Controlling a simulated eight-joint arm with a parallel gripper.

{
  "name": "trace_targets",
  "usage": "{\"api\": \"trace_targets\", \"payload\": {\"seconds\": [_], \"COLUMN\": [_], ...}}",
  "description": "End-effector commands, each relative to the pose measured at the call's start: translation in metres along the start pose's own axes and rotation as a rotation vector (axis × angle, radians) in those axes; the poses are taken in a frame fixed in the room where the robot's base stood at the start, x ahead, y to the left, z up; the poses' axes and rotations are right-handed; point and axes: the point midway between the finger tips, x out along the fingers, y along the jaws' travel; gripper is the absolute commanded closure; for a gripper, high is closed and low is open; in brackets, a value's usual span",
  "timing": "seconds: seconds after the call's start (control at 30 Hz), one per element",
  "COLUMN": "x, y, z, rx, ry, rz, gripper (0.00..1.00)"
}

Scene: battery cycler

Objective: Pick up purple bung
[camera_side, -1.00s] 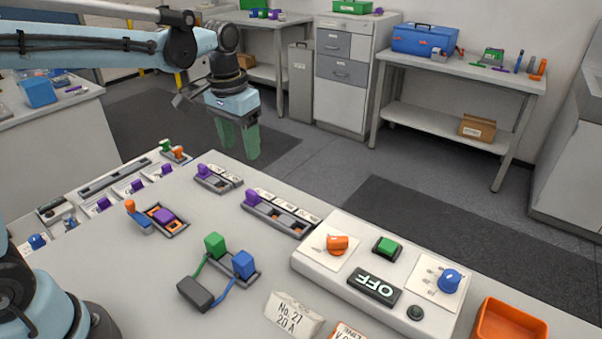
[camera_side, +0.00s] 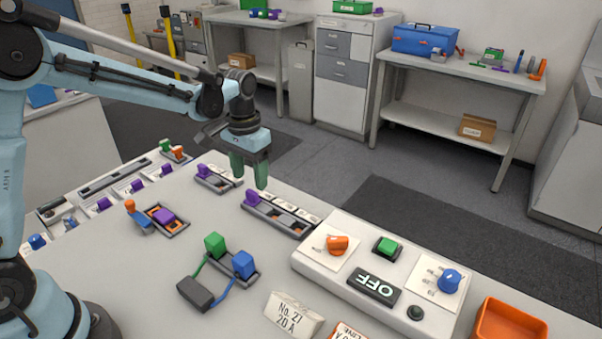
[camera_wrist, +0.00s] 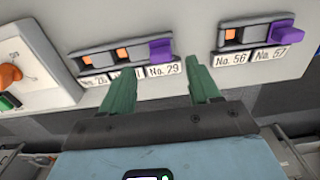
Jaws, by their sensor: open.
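A long grey holder (camera_side: 290,229) has a purple bung (camera_side: 252,197) standing at its left end in the side view. This bung also shows in the wrist view (camera_wrist: 160,50), at the label No. 29. A shorter holder (camera_side: 229,187) has another purple bung (camera_side: 203,170); in the wrist view that bung (camera_wrist: 287,34) is at No. 57. My gripper (camera_side: 249,180) has green fingers spread apart with nothing between them. It hangs above the far table edge near the two holders. In the wrist view the No. 29 bung lies just ahead of and between the fingertips (camera_wrist: 160,70).
A panel with an OFF display (camera_side: 372,287) and knobs stands to the right. Green (camera_side: 215,243) and blue (camera_side: 243,263) plugs are in front. Another purple piece (camera_side: 163,215) sits on an orange-slotted plate. More purple pieces (camera_side: 137,185) line the left edge.

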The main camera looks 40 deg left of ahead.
Motion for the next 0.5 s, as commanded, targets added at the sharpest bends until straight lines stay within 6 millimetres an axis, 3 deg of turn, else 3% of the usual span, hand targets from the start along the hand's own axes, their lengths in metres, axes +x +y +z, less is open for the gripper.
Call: {"api": "trace_targets", "payload": {"seconds": [0.23, 0.5], "x": [0.035, 0.044], "y": [-0.001, -0.001], "z": [-0.001, 0.000], "rx": [0.000, 0.000], "ry": [0.000, 0.000], "rz": [0.000, 0.000], "gripper": [0.38, 0.38]}}
